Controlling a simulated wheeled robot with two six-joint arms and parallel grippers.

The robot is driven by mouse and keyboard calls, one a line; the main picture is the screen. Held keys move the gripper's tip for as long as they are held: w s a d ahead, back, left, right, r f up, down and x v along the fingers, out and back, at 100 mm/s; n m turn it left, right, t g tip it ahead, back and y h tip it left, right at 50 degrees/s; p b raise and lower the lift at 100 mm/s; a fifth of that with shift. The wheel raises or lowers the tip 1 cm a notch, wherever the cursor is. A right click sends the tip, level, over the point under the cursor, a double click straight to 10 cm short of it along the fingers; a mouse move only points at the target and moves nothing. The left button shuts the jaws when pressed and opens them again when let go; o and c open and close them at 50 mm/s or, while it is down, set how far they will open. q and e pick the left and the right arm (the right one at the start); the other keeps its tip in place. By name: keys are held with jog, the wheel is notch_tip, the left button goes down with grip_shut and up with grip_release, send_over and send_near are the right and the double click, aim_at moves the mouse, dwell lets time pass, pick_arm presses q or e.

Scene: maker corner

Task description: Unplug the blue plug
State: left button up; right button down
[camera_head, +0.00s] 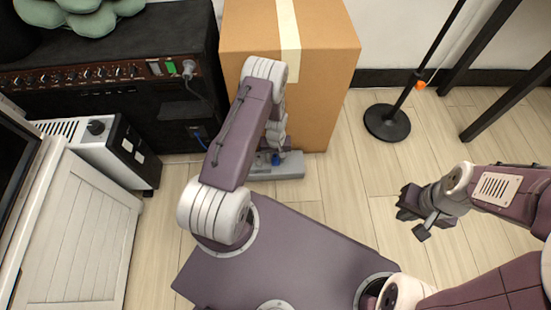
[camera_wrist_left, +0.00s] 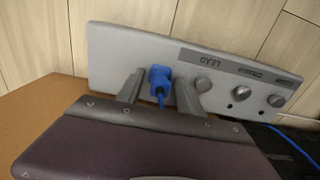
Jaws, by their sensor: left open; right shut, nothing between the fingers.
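The blue plug (camera_wrist_left: 160,76) sits in the face of a grey box (camera_wrist_left: 115,55) with upside-down "LEAD" lettering, its blue cable running toward my gripper. My left gripper (camera_wrist_left: 162,92) is open, with one finger on each side of the plug. A gap shows between the plug and the right finger; the left finger is closer. In the head view the plug (camera_head: 276,159) is a small blue spot on the grey box (camera_head: 287,170), partly hidden by my left arm, below my left gripper (camera_head: 273,150). My right gripper (camera_head: 418,212) is shut and empty, over the floor.
A cardboard box (camera_head: 325,90) stands right behind the grey box. A black amplifier (camera_head: 120,95) and a white-sided unit (camera_head: 95,160) stand to the left. A black stand base (camera_head: 387,122) is at right. Several round knobs or jacks (camera_wrist_left: 204,84) are right of the plug.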

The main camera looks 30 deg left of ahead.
aim_at(276, 156)
dwell(0.5)
pick_arm(q)
grip_shut()
jog(key=shift+r, duration=0.1)
dwell(1.4)
jog(key=shift+r+p, duration=2.95)
jog(key=shift+p, duration=0.05)
